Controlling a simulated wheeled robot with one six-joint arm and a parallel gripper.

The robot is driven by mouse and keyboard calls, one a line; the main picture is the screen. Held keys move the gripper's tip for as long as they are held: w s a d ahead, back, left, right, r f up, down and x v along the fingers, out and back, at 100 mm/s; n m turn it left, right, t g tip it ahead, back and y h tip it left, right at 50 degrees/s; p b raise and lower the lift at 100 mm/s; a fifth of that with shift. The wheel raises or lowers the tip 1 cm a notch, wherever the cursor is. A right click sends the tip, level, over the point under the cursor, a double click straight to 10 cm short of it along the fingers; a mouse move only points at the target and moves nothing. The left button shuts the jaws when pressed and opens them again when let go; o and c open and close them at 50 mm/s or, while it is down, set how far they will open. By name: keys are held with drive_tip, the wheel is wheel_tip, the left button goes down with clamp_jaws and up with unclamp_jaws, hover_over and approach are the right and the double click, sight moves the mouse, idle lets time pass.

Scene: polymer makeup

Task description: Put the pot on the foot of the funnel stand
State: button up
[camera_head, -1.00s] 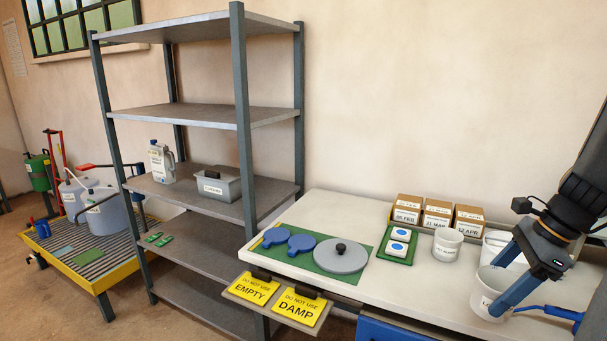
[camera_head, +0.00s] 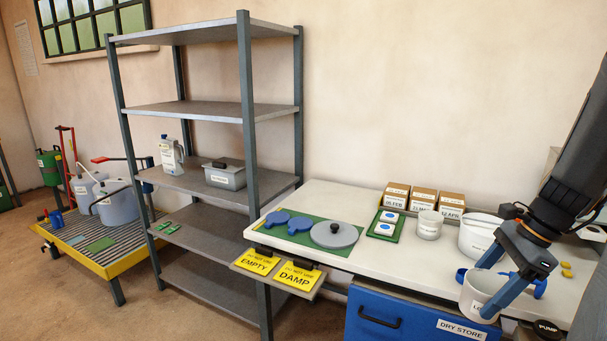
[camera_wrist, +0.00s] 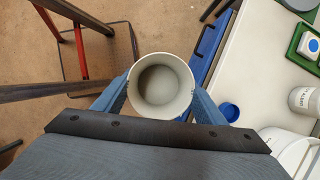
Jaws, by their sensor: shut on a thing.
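A white open-topped pot (camera_head: 476,296) with a small label is between the blue fingers of my gripper (camera_head: 490,283), which is shut on it. In the wrist view the pot (camera_wrist: 160,88) is seen from above, its mouth open and its inside apparently empty. It hangs upright with brown floor below it, beyond the front edge of the bench. I cannot make out the funnel stand for certain. A dark frame with a red leg (camera_wrist: 80,50) stands on the floor at the left of the wrist view, and only part of it shows.
The white bench (camera_head: 400,268) carries a white labelled tub (camera_head: 429,225), a larger white bucket (camera_head: 478,236), boxes (camera_head: 424,201) and a green mat (camera_head: 345,262). A blue drawer front (camera_head: 400,318) is below it. A shelf rack (camera_head: 185,112) stands to the left.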

drive_tip(key=w+a+f+n+g+h, duration=0.2)
drive_tip(key=w+a+f+n, duration=0.3)
drive_tip(key=a+f+n, duration=0.5)
drive_tip(key=w+a+f+n+g+h, duration=0.2)
drive_tip(key=w+a+f+n, duration=0.3)
drive_tip(key=a+f+n, duration=0.5)
drive_tip(key=a+n+g, duration=0.1)
drive_tip(key=a, duration=0.1)
drive_tip(key=shift+a+f+g, duration=0.3)
drive_tip(key=shift+a+f, duration=0.05)
drive_tip(key=shift+w, duration=0.1)
